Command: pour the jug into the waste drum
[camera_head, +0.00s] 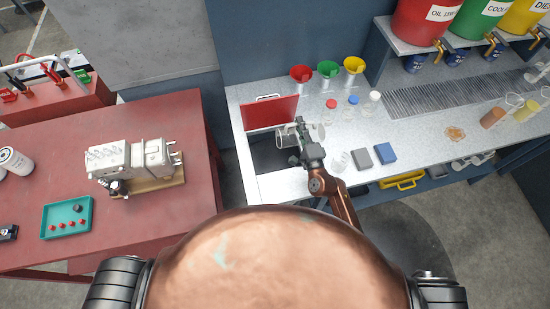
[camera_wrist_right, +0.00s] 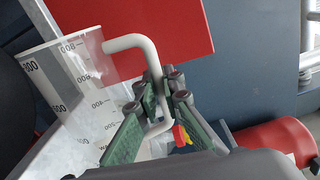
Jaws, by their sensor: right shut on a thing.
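The clear jug (camera_head: 287,136) with printed graduations is in my right gripper (camera_head: 301,133), over the dark square opening in the bench beside the upright red lid (camera_head: 270,113). In the right wrist view the jug (camera_wrist_right: 85,95) shows its scale and white handle (camera_wrist_right: 150,50). The right gripper's fingers (camera_wrist_right: 155,110) are closed around the handle, with the red lid (camera_wrist_right: 140,30) behind. I cannot tell how much liquid is in the jug, or its exact tilt. No waste drum is clearly identifiable; the opening's inside is dark. My left gripper is out of view.
Red, green and yellow funnels (camera_head: 328,69) stand behind on the metal bench (camera_head: 285,185). A clear beaker (camera_head: 341,161) and grey and blue blocks (camera_head: 385,152) lie to the right. Filled jugs (camera_head: 493,117) stand far right. A red table (camera_head: 180,115) with an engine (camera_head: 130,158) is left.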

